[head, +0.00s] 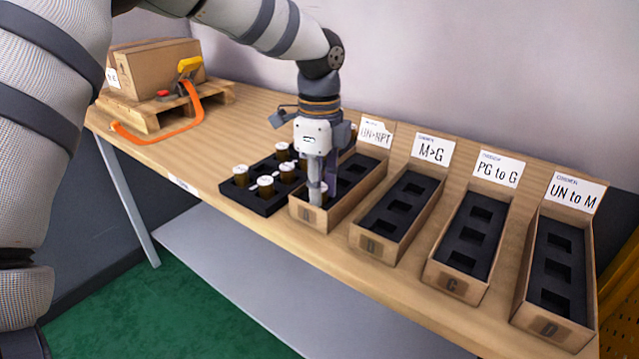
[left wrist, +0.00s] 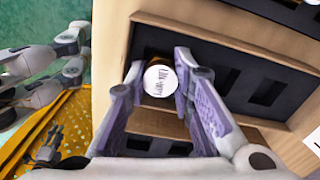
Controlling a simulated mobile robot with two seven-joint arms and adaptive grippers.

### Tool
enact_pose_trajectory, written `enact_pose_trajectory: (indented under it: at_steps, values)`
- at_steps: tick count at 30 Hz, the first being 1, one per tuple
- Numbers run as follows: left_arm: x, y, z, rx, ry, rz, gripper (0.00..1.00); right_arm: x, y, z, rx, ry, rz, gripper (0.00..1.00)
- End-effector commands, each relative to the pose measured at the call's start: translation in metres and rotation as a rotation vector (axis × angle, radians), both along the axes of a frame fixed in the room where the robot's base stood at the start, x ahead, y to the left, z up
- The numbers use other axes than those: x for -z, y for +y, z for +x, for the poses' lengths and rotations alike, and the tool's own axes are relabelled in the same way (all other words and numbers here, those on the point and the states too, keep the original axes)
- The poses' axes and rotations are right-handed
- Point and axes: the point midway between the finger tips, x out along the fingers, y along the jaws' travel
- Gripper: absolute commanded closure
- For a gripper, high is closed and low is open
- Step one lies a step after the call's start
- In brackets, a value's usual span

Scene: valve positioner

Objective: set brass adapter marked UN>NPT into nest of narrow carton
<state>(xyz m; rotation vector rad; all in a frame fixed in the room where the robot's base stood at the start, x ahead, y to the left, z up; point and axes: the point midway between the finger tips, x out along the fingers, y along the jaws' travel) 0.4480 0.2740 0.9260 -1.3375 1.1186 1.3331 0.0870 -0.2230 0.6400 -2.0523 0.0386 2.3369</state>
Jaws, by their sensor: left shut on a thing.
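The brass adapter has a white cap (left wrist: 160,80) marked with what reads as UN>NPT. It sits between the fingers of my left gripper (head: 318,190), which is shut on it. In the head view the gripper points down into the near end of the narrow carton (head: 345,208) behind which the UN>NPT card (head: 376,134) stands. The carton has a black foam insert with square nests. The adapter is over or at the nest nearest the front; its lower end is hidden, so I cannot tell how deep it is. My right gripper (left wrist: 76,53) shows in the left wrist view, fingers apart, empty.
Several white-capped adapters stand in a black tray (head: 263,207) left of the carton. Cartons for M>G (head: 362,241), PG to G (head: 436,279) and UN to M (head: 520,320) stand to the right with bare nests. A pallet (head: 150,118) with a box is at far left.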

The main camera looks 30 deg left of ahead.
Motion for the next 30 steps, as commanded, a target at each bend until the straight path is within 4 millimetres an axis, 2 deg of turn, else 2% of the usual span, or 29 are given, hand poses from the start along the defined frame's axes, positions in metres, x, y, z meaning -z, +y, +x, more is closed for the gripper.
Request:
enact_pose_trajectory:
  at_steps: [3,4,6,7,17,20,27,30]
  values:
    - [0.0,0.0,0.0,0.0,0.0,0.0,1.0,0.0,0.0,0.0,0.0,0.0,0.0,0.6]
    - [0.0,0.0,0.0,0.0,0.0,0.0,0.73,0.0,0.0,0.0,0.0,0.0,0.0,0.6]
    - [0.0,0.0,0.0,0.0,0.0,0.0,0.57,0.0,0.0,0.0,0.0,0.0,0.0,0.6]
    - [0.0,0.0,0.0,0.0,0.0,0.0,0.54,0.0,0.0,0.0,0.0,0.0,0.0,0.6]
    - [-0.005,0.0,0.0,0.0,-0.001,0.0,0.54,0.0,0.0,0.0,0.0,0.0,0.0,0.6]
    - [-0.024,0.0,0.001,-0.001,-0.005,0.0,0.54,0.0,0.0,0.0,0.0,0.0,0.0,0.6]
    - [-0.088,0.0,0.001,-0.001,-0.006,0.0,0.54,0.0,0.0,0.0,0.0,0.0,0.0,0.6]
    - [-0.107,0.0,0.0,0.0,-0.004,0.001,0.54,0.0,0.0,0.0,0.0,0.0,0.0,0.6]
